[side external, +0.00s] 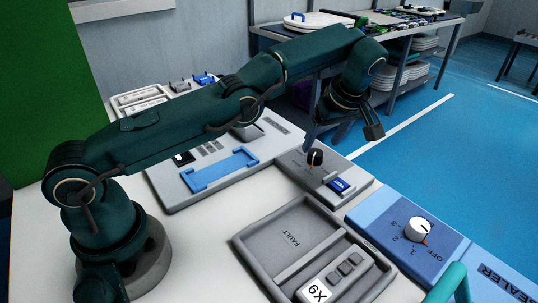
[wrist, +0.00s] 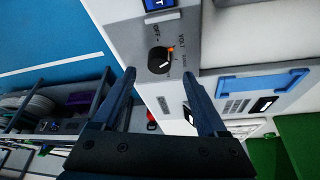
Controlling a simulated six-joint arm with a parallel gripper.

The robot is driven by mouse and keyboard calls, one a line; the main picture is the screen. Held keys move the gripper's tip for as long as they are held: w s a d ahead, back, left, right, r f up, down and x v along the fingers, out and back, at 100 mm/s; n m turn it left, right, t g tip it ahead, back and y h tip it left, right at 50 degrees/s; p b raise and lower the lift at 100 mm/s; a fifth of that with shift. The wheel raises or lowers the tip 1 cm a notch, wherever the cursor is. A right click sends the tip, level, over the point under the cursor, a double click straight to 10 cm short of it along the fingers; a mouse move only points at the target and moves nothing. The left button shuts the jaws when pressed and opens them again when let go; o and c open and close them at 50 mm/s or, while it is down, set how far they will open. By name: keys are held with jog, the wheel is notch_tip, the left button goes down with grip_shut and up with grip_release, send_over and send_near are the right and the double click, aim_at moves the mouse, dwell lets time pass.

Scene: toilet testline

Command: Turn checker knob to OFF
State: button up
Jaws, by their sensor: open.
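The black checker knob (side external: 315,157) stands on a grey panel, and it also shows in the wrist view (wrist: 157,59). In the wrist view it has a white mark and an orange mark on its right side. An OFF label (wrist: 156,34) is printed above it and a VOLT label (wrist: 182,44) to its right. My gripper (side external: 342,133) is open above the panel, with nothing between its fingers. In the wrist view the knob lies just beyond the gap between the fingertips (wrist: 159,75). No contact with the knob shows.
A small blue display (side external: 340,185) sits on the panel beside the knob. A blue panel with a white knob (side external: 418,230) stands at the right. A grey FAULT tray (side external: 262,238) is in front. A larger grey station with a blue frame (side external: 220,170) is left.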

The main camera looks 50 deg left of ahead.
aim_at(316, 152)
jog(key=shift+r, duration=0.1)
dwell(0.3)
jog(key=shift+w+a+m, duration=0.1)
jog(key=shift+w+m, duration=0.15)
jog(key=shift+m, duration=0.65)
jog(key=m, duration=0.1)
jog(key=m+h, duration=0.1)
jog(key=m, duration=0.1)
jog(key=shift+w+a+m+t+h, duration=0.1)
jog(key=shift+w+m+t+h, duration=0.2)
jog(key=shift+m+h, duration=0.1)
jog(key=m+h, duration=0.1)
jog(key=m, duration=0.2)
jog(key=shift+a+t, duration=0.1)
jog(key=shift+t, duration=0.2)
jog(key=shift+s+a+m+h, duration=0.1)
jog(key=shift+m+h, duration=0.3)
jog(key=shift+m, duration=0.7)
jog(key=m, duration=0.1)
jog(key=s+m+t, duration=0.1)
jog(key=shift+a+r+m+h, duration=0.15)
jog(key=shift+a+m+h, duration=0.15)
jog(key=shift+m+h, duration=0.1)
jog(key=m, duration=0.1)
jog(key=s+a+m+t, duration=0.1)
jog(key=shift+s+a+m+h, duration=0.2)
jog(key=shift+s+m+h, duration=0.1)
jog(key=shift+m, duration=0.1)
jog(key=shift+x, duration=2.5)
